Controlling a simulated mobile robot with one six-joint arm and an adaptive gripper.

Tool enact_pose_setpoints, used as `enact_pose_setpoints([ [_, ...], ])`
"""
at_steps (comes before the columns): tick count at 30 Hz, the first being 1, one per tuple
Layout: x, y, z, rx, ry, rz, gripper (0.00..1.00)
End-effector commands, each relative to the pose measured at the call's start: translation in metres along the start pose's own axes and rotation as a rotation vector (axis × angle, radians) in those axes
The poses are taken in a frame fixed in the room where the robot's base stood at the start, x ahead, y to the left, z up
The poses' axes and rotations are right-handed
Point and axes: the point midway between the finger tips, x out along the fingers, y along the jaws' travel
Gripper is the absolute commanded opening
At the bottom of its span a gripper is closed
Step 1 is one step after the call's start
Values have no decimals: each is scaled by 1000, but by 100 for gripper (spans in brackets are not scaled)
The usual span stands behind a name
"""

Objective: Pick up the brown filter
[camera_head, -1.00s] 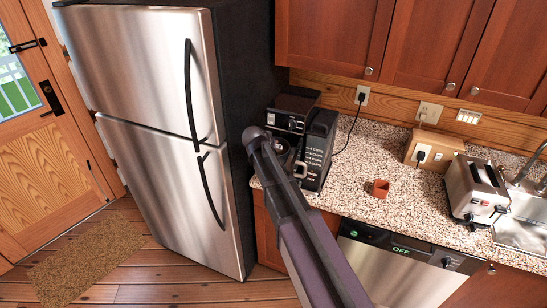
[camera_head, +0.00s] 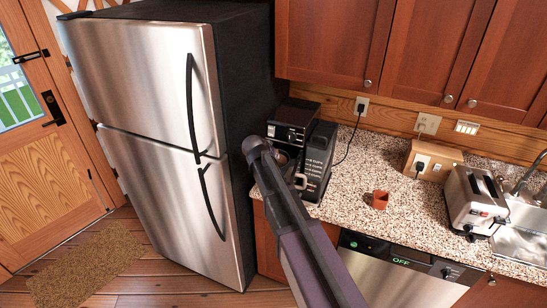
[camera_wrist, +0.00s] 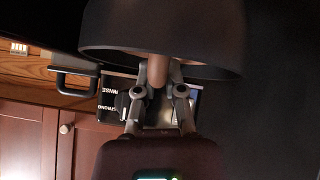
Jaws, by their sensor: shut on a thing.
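The brown filter (camera_wrist: 165,35) fills the top of the wrist view as a wide, dark, rounded shape with a lighter brown grip below it. My gripper (camera_wrist: 157,78) is shut on this brown grip, with one finger on each side. In the head view, a bit of brown (camera_head: 289,155) shows just past the end of my arm, at the front of the black coffee maker (camera_head: 293,117). My arm hides most of the filter and my fingers there. I cannot tell whether the filter still touches the coffee maker.
A small orange-brown cup (camera_head: 380,200), a wooden outlet box (camera_head: 432,160) and a toaster (camera_head: 476,198) are on the speckled counter (camera_head: 345,205). The steel fridge (camera_head: 160,120) is close on the left.

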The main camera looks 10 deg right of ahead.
Motion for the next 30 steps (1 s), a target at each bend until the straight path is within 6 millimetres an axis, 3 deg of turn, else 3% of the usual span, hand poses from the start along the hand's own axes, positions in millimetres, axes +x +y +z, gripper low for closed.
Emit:
enact_pose_setpoints([
  [18,-46,13,-46,0,0,0,0],
  [30,-58,16,-58,0,0,0,0],
])
